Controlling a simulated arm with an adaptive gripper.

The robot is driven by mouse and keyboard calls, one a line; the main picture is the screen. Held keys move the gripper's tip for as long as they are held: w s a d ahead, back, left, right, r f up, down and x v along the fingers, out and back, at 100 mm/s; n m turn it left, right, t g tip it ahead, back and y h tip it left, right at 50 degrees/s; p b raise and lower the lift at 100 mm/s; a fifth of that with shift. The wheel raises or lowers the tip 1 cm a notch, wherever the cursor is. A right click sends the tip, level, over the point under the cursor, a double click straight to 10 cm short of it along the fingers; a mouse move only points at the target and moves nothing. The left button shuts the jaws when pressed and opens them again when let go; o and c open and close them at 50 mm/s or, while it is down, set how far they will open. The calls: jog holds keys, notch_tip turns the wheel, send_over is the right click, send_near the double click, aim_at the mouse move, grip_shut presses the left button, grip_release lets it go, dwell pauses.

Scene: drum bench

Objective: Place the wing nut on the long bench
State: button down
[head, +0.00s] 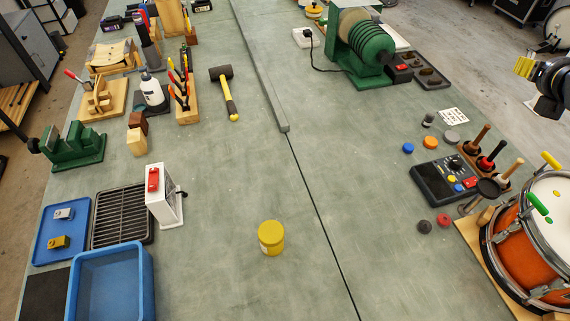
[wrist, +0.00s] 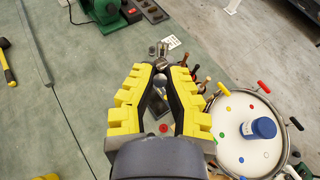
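The grey-green long bench (head: 220,170) fills most of the head view and also shows in the wrist view (wrist: 60,120). My gripper (head: 525,67) is at the upper right of the head view, raised beyond the bench's right edge. In the wrist view its yellow fingers (wrist: 160,72) are apart, with bench items showing through the gap.
A dark control box (head: 445,182), wooden-handled tools (head: 478,138) and coloured pucks stand near the drum. A yellow tin (head: 271,238) stands mid-bench. A blue bin (head: 112,285) is front left; a green grinder (head: 365,50) is at the back. Clear bench lies around the tin.

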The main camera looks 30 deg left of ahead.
jog(key=w+a+f+n+g+y, duration=0.15)
jog(key=a+f+n+y, duration=0.25)
jog(key=a+f, duration=0.95)
jog(key=s+a+f+n+g+y, duration=0.6)
jog(key=s+a+f+n, duration=0.15)
jog(key=a+f, duration=0.45)
jog(key=s+a+f+n+g+y, duration=0.1)
jog(key=s+a+f+n+g, duration=0.3)
jog(key=s, duration=0.3)
jog(key=s+a+f+n+g+y, duration=0.1)
jog(key=s+a+f+n+g, duration=0.15)
jog(key=s+a+g, duration=0.4)
jog(key=s+f+n+g+h, duration=0.2)
jog(key=s+n+g, duration=0.15)
jog(key=s, duration=0.75)
jog(key=s+f+n+g+h, duration=0.15)
jog(key=s+n, duration=0.25)
jog(key=s, duration=0.6)
jog(key=shift+h, duration=0.45)
jog(key=shift+a+f, duration=0.25)
jog(key=shift+f, duration=1.65)
jog(key=shift+a+f, duration=0.2)
jog(key=shift+f, duration=1.7)
